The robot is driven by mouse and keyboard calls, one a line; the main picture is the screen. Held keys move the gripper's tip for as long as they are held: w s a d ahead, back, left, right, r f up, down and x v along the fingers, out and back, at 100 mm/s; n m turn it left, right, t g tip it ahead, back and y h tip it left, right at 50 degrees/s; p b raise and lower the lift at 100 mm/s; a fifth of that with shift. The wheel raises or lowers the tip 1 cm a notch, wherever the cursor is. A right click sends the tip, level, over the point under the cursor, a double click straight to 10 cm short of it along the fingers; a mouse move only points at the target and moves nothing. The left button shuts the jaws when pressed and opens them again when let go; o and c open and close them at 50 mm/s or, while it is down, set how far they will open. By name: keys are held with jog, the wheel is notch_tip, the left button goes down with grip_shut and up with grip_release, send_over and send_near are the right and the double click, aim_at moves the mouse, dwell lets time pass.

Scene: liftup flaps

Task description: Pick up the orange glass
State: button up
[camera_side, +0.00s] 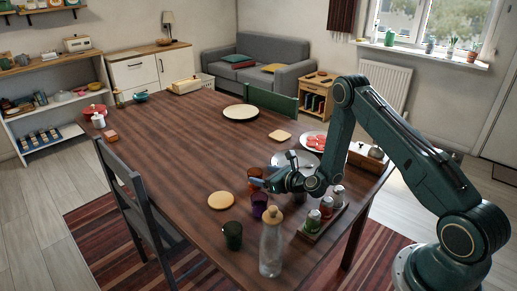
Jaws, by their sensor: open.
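My gripper (261,184) reaches in from the right, just above and behind this glass in the picture. Its jaws are open and hold nothing that I can see. I cannot tell whether a finger touches the glass.
A dark green glass (232,235) and a clear bottle (271,250) stand in front. Another small glass (254,174) is behind my gripper. A tray with several jars (327,207) lies to the right. A round coaster (221,200) lies left. The table's left middle is clear.

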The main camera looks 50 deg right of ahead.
aim_at(250, 170)
jog(key=shift+x, duration=2.35)
jog(key=shift+a+r, duration=0.1)
jog(key=c, duration=1.1)
jog(key=shift+r, duration=0.35)
jog(key=shift+r, duration=9.5)
jog(key=shift+r, duration=0.2)
